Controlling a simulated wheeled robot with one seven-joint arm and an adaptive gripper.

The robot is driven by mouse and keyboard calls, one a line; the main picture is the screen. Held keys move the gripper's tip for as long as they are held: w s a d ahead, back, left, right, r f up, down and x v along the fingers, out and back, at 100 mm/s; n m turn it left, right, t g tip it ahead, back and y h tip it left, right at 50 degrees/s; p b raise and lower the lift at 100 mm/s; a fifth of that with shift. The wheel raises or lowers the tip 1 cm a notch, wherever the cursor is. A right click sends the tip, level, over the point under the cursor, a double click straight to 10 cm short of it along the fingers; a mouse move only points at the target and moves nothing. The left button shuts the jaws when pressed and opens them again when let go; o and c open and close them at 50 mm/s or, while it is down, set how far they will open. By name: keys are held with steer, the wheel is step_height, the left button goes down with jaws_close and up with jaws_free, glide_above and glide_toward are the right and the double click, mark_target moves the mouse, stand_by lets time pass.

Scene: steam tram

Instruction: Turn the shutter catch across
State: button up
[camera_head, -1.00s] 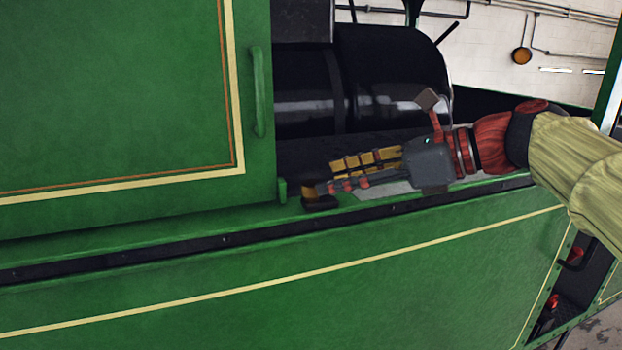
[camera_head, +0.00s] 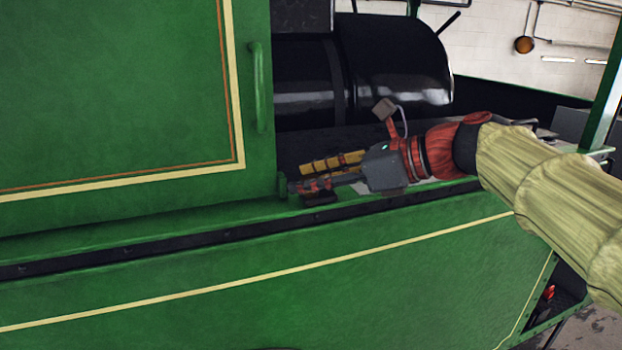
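The shutter is a large green panel (camera_head: 110,95) with cream and orange lining, filling the upper left. A small green tab (camera_head: 283,184) stands at its lower right corner. The catch appears to be the small piece on the ledge just right of that tab. Only its dark base (camera_head: 320,200) shows now; its brown upper part is hidden behind my fingers. My gripper (camera_head: 298,178) points left along the ledge, its tips beside the tab and over the catch. Its yellow-banded and red-banded fingers stand apart. I cannot tell whether they touch the catch.
A green vertical handle (camera_head: 257,87) is fixed near the shutter's right edge. A black rounded boiler casing (camera_head: 395,65) stands behind my gripper. The green lower side panel (camera_head: 250,285) runs below the ledge. A green post (camera_head: 602,105) stands at far right.

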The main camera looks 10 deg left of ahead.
steer(key=c, duration=0.6)
steer(key=shift+c, duration=0.7)
steer(key=shift+g, duration=0.4)
steer(key=n+g+p, duration=0.1)
steer(key=n+g, duration=0.3)
steer(key=shift+w, duration=0.1)
steer(key=shift+n+g+h, duration=0.6)
steer(key=shift+n+g, duration=1.7)
steer(key=shift+g, duration=0.3)
steer(key=o, duration=1.1)
